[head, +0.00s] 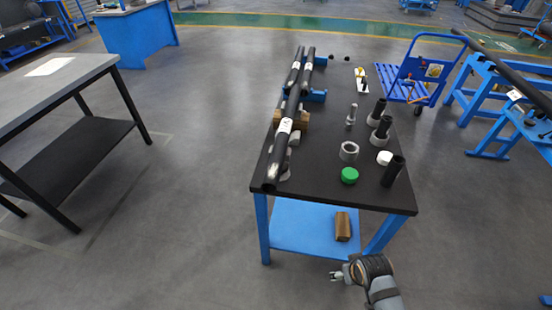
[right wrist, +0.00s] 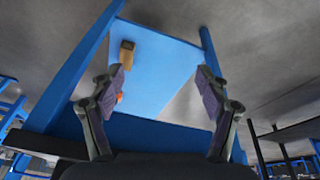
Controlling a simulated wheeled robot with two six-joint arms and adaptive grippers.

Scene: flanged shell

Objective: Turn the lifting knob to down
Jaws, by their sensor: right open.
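My right gripper (head: 340,274) is in front of the near right end of the blue-legged table (head: 285,198), low and apart from it in the head view. In the right wrist view the right gripper (right wrist: 160,82) has its two fingers spread wide with nothing between them. The blue lower shelf (right wrist: 165,60) lies beyond the fingers. A small orange-red spot (right wrist: 120,97) shows beside the left finger, partly hidden; I cannot tell what it is. I cannot make out a lifting knob for sure in either view. My left gripper is not in view.
A brown block (head: 343,226) lies on the lower shelf. The tabletop holds long dark pipes (head: 290,120), a green cap (head: 349,175), a grey ring (head: 349,151) and dark cylinders (head: 393,171). A blue trolley (head: 415,75) stands beyond.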

